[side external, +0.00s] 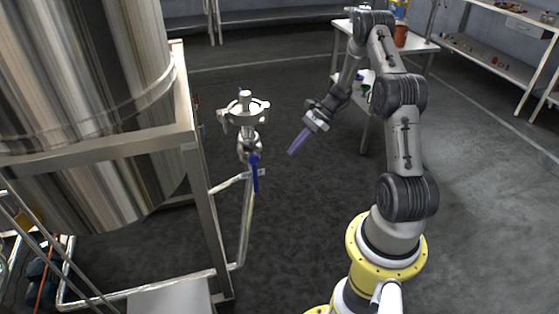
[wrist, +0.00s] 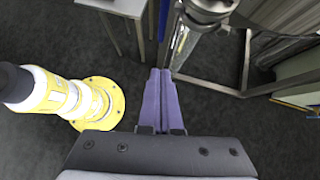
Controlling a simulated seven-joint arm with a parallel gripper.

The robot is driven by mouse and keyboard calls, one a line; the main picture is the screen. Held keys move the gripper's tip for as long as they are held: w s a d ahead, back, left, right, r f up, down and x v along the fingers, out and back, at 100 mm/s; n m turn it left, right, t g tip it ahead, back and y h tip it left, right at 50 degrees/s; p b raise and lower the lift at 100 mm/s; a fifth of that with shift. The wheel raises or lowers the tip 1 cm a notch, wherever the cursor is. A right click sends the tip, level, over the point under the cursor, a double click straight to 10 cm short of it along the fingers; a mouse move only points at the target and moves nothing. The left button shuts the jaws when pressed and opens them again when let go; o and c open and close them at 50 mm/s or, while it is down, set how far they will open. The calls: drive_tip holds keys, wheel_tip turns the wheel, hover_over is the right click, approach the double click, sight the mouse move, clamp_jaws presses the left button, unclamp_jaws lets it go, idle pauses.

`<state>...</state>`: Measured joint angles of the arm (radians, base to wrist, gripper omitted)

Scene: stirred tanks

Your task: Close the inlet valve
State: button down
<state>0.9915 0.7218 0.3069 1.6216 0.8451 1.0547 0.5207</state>
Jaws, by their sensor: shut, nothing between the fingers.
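The inlet valve (side external: 247,148) is a metal fitting on a pipe beside the tank, below a clamped round flange. Its blue lever handle (side external: 255,173) hangs down, roughly vertical. My gripper (side external: 292,152) has purple fingers pointing down and left. It is to the right of the handle and apart from it in the side view. In the wrist view, the fingers of my gripper (wrist: 160,72) are together with nothing between them. A blue strip, probably the handle (wrist: 163,18), shows beyond the fingertips, beside a metal fitting (wrist: 208,8).
A large steel tank (side external: 85,100) on a metal frame (side external: 205,200) stands at left. A pipe (side external: 246,222) runs below the valve. A white table (side external: 417,46) with containers stands behind my arm.

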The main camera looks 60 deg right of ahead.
sight(255, 178)
drive_tip(key=w+a+r+x, duration=0.1)
drive_tip(key=r+x, duration=0.1)
drive_tip(key=x, duration=1)
drive_tip(key=shift+a, duration=0.35)
